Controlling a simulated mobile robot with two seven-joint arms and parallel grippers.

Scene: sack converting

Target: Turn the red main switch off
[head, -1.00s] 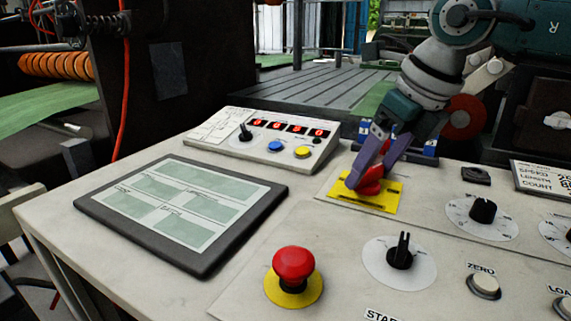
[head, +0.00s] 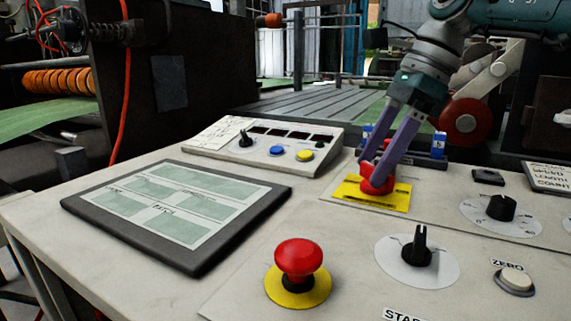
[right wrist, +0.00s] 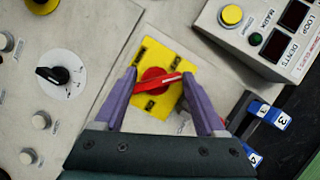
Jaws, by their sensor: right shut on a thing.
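The red main switch (head: 376,187) sits on a yellow plate (head: 347,191) at the back of the panel. The right wrist view also shows its red handle (right wrist: 158,83), lying slantwise across the plate, between the two purple fingers. My right gripper (head: 379,170) reaches down from the upper right and is shut on this handle. The fingers hide part of the switch in the head view. My left gripper is not in view.
A red mushroom button (head: 298,258) stands near the front. A black knob (head: 417,248) is right of it. A counter box (head: 262,146) with dark displays stands behind a flat screen (head: 175,213). Blue-tagged parts (head: 438,145) are close behind the gripper.

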